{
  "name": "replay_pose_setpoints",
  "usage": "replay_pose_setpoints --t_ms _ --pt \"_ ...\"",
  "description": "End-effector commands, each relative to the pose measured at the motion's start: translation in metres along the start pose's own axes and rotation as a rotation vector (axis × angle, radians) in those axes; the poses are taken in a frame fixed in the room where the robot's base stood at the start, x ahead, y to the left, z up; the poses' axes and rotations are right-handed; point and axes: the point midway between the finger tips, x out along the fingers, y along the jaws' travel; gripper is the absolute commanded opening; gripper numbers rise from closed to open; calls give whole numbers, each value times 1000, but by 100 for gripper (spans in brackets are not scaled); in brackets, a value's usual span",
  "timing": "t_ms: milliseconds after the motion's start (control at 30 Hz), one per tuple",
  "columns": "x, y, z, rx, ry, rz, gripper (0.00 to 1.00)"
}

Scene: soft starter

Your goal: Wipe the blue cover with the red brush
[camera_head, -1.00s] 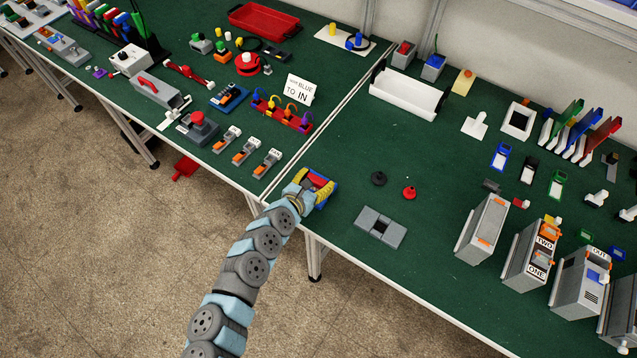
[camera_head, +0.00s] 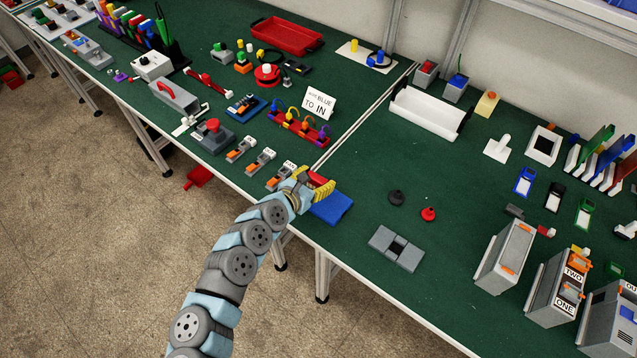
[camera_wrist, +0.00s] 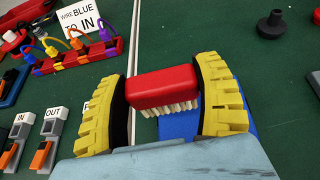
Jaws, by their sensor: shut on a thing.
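The red brush (camera_wrist: 162,88) is between the two yellow fingers of my gripper (camera_wrist: 165,97), which is shut on it. Its pale bristles point down in the wrist view. The blue cover (camera_wrist: 182,126) lies flat on the green table below and partly behind the brush and right finger. In the head view my gripper (camera_head: 315,184) and the brush (camera_head: 318,179) are over the left edge of the blue cover (camera_head: 332,208), whose right part is uncovered. I cannot tell whether the bristles touch the cover.
A grey block with a dark middle (camera_head: 397,248) lies to the right, with a black knob (camera_head: 396,197) and a red knob (camera_head: 428,214) behind it. Labelled grey switches (camera_head: 262,161) and a red rack with coloured hooks (camera_head: 300,127) stand to the left. The table's front edge is close.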

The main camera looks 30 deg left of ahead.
Motion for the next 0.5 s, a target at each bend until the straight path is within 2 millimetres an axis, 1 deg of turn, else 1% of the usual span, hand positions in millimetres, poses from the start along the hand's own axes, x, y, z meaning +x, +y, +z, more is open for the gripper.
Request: replay_pose_setpoints --t_ms 33,100,400,500 --pt "-4 0 9 0 0 0 31" --pt "-6 0 15 0 0 1 31" --pt "-17 1 40 0 -1 2 31" --pt "-19 1 44 0 -1 2 31"
